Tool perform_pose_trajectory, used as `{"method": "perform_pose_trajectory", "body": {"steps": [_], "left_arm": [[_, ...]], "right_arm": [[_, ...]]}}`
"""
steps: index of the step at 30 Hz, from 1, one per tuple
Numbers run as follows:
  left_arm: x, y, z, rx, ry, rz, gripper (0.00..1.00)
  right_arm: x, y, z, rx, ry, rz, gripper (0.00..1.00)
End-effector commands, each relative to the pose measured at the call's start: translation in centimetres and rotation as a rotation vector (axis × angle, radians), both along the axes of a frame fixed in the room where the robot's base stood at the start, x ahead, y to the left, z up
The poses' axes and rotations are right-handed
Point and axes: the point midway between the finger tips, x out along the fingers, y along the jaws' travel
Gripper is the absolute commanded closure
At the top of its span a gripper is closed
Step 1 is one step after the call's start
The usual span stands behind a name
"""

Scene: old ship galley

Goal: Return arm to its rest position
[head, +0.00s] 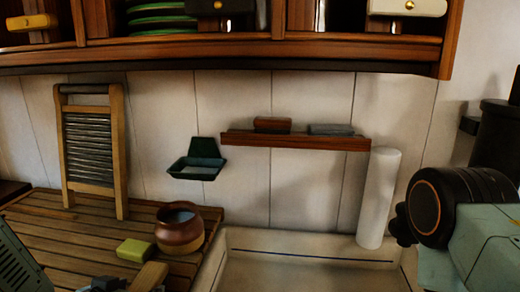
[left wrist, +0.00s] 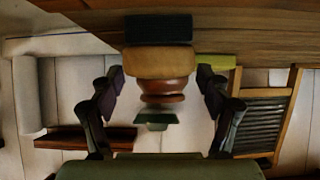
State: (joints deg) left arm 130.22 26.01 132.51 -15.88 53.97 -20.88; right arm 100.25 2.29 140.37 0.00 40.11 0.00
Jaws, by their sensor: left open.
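My left gripper (head: 108,284) shows only in part at the bottom edge of the head view, low over the slatted wooden board. In the left wrist view, which is upside down, its two fingers (left wrist: 161,82) are spread apart with nothing held between them. A tan block with a dark layer (left wrist: 160,62), like a scrubbing brush, appears between the fingertips but apart from them. Its tan part (head: 149,276) also shows beside the gripper in the head view. My right gripper is out of view; only parts of my right arm show at the right.
A brown pot (head: 180,232) and a green sponge (head: 134,250) sit on the slatted board (head: 75,230). A washboard (head: 92,150) leans at the wall. A sink (head: 305,245), white roll (head: 379,198), green soap dish (head: 197,167) and wall shelf (head: 295,141) are nearby. Cabinets hang above.

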Motion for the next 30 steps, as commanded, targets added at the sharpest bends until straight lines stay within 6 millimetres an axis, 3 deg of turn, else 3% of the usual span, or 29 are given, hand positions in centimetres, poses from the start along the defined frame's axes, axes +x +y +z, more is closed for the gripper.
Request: {"method": "perform_pose_trajectory", "body": {"steps": [6,13,24,30], "left_arm": [[2.1,-0.3,-1.5,0.002,0.0,-0.002,0.23],[3.0,-0.5,-2.2,0.0,0.0,-0.001,0.23],[3.1,-0.5,-2.1,-0.002,-0.002,0.0,0.23],[3.7,-0.2,-0.7,-0.002,-0.024,0.009,0.23]], "right_arm": [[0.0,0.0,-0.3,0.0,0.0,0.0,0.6],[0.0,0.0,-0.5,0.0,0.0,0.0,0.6],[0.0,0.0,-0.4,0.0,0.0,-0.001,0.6],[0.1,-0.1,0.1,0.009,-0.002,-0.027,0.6]]}}
